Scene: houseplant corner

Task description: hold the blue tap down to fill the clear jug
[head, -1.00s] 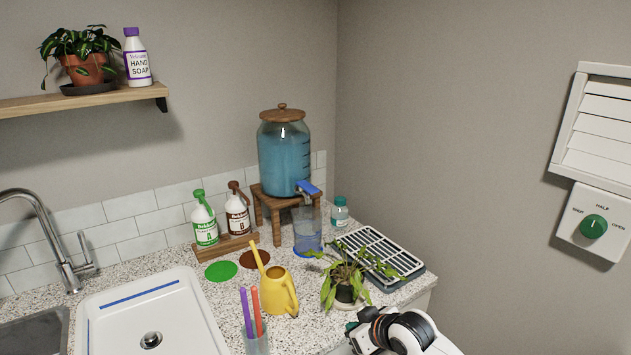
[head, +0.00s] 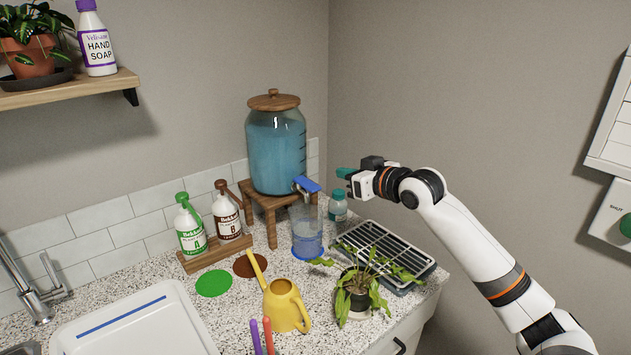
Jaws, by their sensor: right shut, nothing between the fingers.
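The blue tap (head: 306,184) sits low on the front of a glass dispenser (head: 276,150) full of blue liquid, on a wooden stand. The clear jug (head: 306,232) stands upright on the counter below the tap, with blue at its bottom; whether liquid is running cannot be made out. My right gripper (head: 342,172) comes in from the right, shut and empty. Its teal fingertips are just right of the tap and slightly above it, with a small gap visible. My left gripper is not in view.
A small capped bottle (head: 338,207) stands right of the jug, below my right gripper. A potted plant (head: 358,290), a drying rack (head: 385,255) and a yellow watering can (head: 284,304) are in front. Two pump bottles stand left, on a wooden rack (head: 216,252).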

